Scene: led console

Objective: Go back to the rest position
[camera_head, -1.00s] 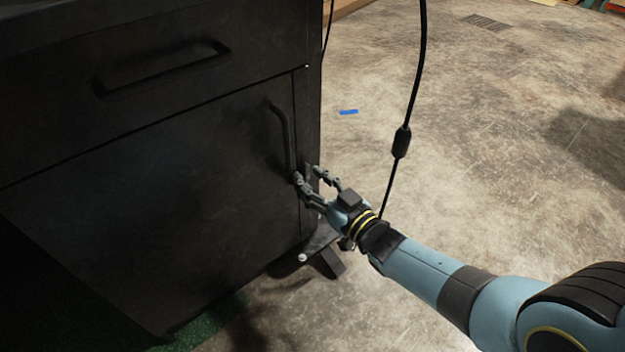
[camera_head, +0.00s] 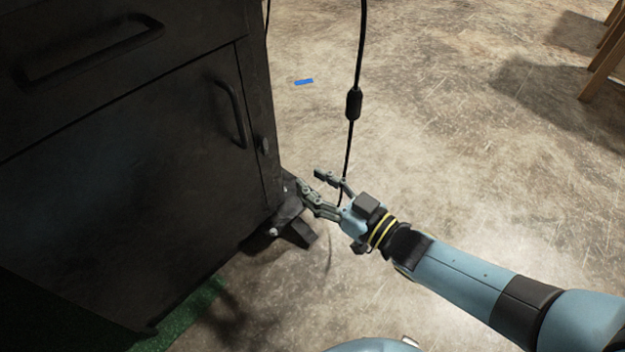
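My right gripper (camera_head: 310,180) is open and empty, with its two fingers spread apart. It is in the middle of the head view, low beside the front right corner of the black cabinet and apart from the door handle (camera_head: 231,114). My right arm runs in from the lower right. My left gripper is not in view.
The black cabinet (camera_head: 130,190) fills the left side, with its door shut and a drawer handle (camera_head: 90,52) above. A black cable (camera_head: 354,103) hangs just behind my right gripper. A blue strip (camera_head: 304,82) lies on the floor. Wooden legs (camera_head: 606,55) stand at the upper right. The right floor is clear.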

